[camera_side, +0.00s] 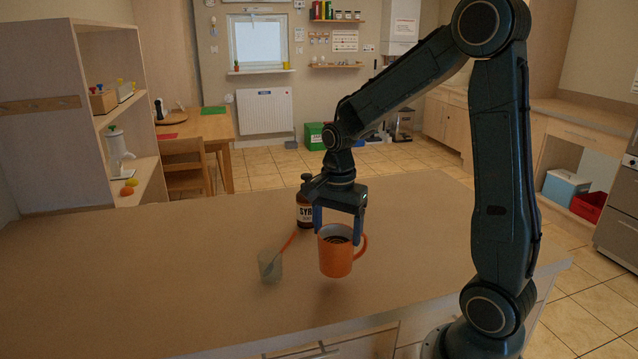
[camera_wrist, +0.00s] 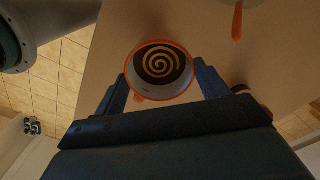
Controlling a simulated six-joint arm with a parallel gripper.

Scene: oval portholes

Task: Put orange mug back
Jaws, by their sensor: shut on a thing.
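The orange mug (camera_side: 335,262) is upright in the side view, with its handle to the right. A dark shape with a pale spiral shows inside it, clearest in the wrist view, where I look down into the mug (camera_wrist: 132,73). My gripper (camera_side: 337,228) points down and is shut on the mug, one blue finger on each side near the rim. My gripper (camera_wrist: 160,82) also shows in the wrist view with the mug between its fingers. A soft shadow lies under the mug, which appears to hang a little above the counter (camera_side: 180,290).
A translucent cup (camera_side: 270,268) with an orange-handled utensil (camera_side: 289,241) leaning in it stands to the mug's left. A brown bottle labelled "SYR" (camera_side: 304,214) stands close behind my gripper. The counter's left part is clear. Open shelves (camera_side: 135,150) stand at the far left.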

